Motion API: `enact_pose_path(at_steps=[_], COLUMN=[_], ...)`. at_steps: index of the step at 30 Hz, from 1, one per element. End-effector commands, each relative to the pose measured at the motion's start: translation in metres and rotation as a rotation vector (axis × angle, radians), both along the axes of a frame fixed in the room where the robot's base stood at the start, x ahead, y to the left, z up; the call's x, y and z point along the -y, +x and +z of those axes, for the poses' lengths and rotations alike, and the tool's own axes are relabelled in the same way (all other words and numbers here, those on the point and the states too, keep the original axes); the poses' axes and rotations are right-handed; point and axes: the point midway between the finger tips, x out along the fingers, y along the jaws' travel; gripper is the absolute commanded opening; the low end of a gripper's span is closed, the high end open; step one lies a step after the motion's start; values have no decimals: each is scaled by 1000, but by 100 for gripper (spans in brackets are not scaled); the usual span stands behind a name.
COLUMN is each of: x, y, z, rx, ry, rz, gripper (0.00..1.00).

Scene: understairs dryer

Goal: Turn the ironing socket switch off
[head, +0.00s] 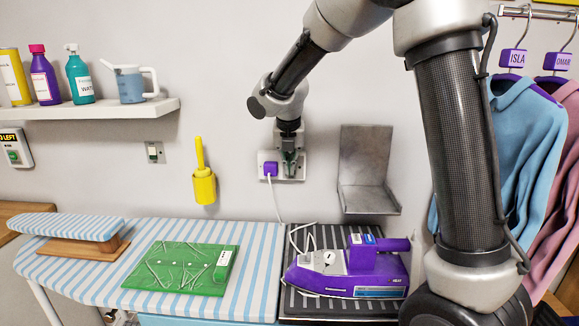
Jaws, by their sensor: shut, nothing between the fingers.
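The ironing socket (300,174) is a pale wall plate above the ironing board. A purple plug (269,169) sits in its left side, with a white cord hanging down toward the iron (354,268). My gripper (290,172) is shut and empty, pointing down in front of the right part of the socket. It covers much of the plate, so the switch and its position are hidden. I cannot tell whether the fingertips touch the plate.
A striped ironing board (258,250) holds a green mat (180,268). A metal bracket (366,165) is right of the socket, a yellow holder (203,186) left. Another wall switch (155,152) sits below the shelf (100,110). Shirts (525,140) hang at right.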

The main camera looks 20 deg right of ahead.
Motion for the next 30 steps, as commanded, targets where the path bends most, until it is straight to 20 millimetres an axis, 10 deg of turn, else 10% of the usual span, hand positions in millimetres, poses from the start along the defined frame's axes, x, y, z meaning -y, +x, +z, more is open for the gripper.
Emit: enact_pose_path(at_steps=[30], x=[-1], y=[-1], z=[20], rx=[3], ry=[0], rz=[3], gripper=[0])
